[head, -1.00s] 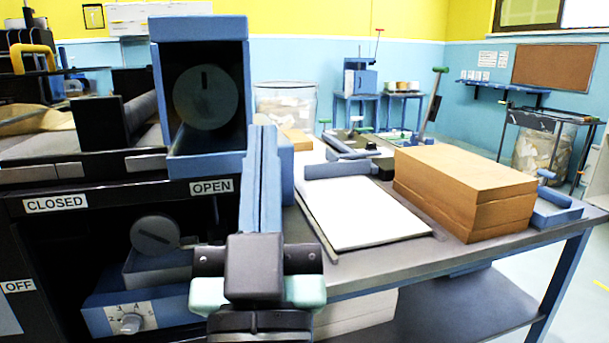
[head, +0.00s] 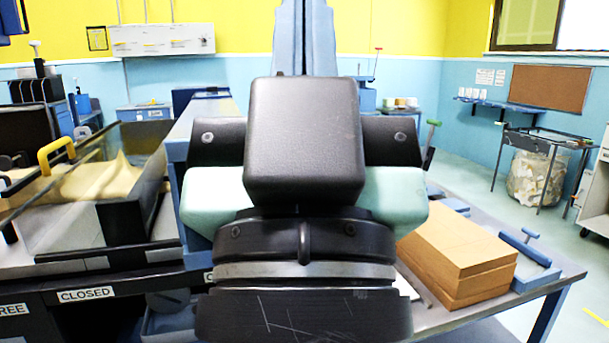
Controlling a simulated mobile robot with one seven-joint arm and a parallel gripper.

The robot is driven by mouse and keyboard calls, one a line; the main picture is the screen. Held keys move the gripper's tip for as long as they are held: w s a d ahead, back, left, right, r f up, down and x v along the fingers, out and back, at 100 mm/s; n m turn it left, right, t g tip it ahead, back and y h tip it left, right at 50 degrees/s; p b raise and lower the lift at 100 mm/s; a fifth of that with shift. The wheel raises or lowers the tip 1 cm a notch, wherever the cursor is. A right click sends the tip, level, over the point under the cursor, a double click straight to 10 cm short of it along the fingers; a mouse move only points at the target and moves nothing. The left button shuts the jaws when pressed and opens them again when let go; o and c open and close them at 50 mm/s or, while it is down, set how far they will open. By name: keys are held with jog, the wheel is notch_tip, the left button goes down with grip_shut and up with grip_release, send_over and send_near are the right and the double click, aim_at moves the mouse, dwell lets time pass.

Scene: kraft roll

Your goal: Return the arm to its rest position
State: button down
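My arm (head: 304,150) fills the middle of the head view, with a black housing, pale mint side parts and a dark ringed section below. Slim blue parts rise above the housing and run out at the top edge. I cannot make out fingertips or a gap between them. No object shows held. The arm hides much of the bench behind it.
At left is a machine with a CLOSED label (head: 87,295) and a yellow handle (head: 56,153) on a clear cover. Open floor lies at far right.

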notch_tip(320, 180, up, 17)
jog(key=p, duration=1.4)
jog(key=shift+f, duration=0.15)
